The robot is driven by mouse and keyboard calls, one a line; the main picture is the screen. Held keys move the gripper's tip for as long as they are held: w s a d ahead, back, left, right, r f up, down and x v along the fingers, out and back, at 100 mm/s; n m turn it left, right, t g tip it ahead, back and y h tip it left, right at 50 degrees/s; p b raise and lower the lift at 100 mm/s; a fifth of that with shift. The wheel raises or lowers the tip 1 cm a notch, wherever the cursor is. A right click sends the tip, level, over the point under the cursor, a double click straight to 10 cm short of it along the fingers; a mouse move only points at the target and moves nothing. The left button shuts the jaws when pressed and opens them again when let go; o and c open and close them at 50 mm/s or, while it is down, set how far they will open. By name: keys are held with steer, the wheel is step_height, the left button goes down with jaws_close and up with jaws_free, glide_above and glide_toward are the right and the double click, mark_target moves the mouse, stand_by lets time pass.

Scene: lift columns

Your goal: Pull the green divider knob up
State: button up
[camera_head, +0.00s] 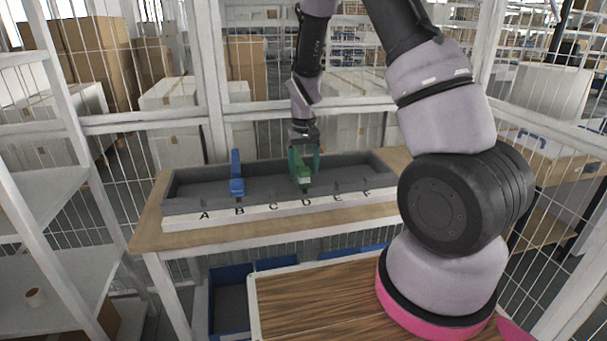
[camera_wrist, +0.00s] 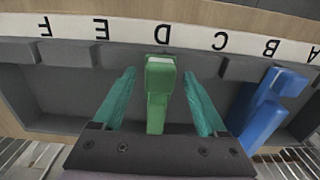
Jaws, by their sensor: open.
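The green divider knob (camera_head: 301,169) stands upright in the grey tray near the letter D, and it also shows in the wrist view (camera_wrist: 159,78). My gripper (camera_head: 303,163) is over it from behind and above. In the wrist view my gripper's two teal fingers (camera_wrist: 160,100) are open, one on each side of the green knob, with a visible gap on both sides. The knob's lower part is hidden inside the tray.
A blue divider (camera_head: 236,174) stands near the letter B, right of the green one in the wrist view (camera_wrist: 264,112). The grey tray (camera_head: 205,197) has a white lettered strip (camera_head: 258,213) and sits on a wooden table (camera_head: 150,226). Wire mesh fencing surrounds it.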

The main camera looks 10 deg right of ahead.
steer(key=shift+r, duration=4.5)
steer(key=shift+r, duration=0.1)
step_height(320, 180, up, 7)
steer(key=t, duration=0.1)
glide_above(304, 169)
steer(key=s+d, duration=0.1)
steer(key=s, duration=0.1)
steer(key=s+d+r+m+t+y, duration=0.25)
steer(key=s+r, duration=0.35)
steer(key=r, duration=0.3)
steer(key=s+d+r+m+t, duration=0.1)
steer(key=s+r+t, duration=0.1)
steer(key=s+r, duration=0.2)
steer(key=s+d+r+t, duration=0.1)
steer(key=s+r, duration=0.3)
steer(key=s, duration=0.7)
steer(key=shift+s+d+r+m+t, duration=0.15)
steer(key=shift+m+t, duration=0.2)
